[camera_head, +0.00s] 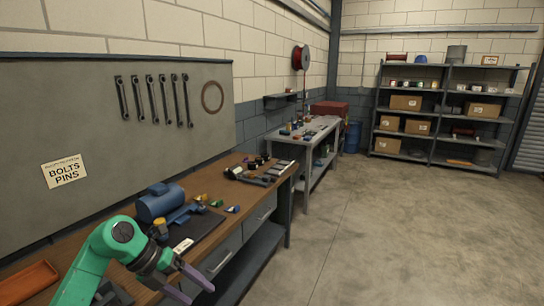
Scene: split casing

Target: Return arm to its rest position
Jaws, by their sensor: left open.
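My left arm comes in from the lower left in green, and its dark gripper (194,288) is at the front edge of the wooden workbench. Its two purple-grey fingers are apart and nothing shows between them. My right gripper is not in view. A blue rounded casing (160,201) sits on the bench behind the gripper, with a blue part (183,214) beside it near a dark mat (205,226). A yellow-topped piece (160,229) stands close behind my arm.
An orange tray (28,283) lies at the bench's left end. Several small coloured parts and dark tools (250,177) lie further along the bench. A second table (318,131) and loaded shelves (440,115) stand beyond. The floor (400,230) at right is clear.

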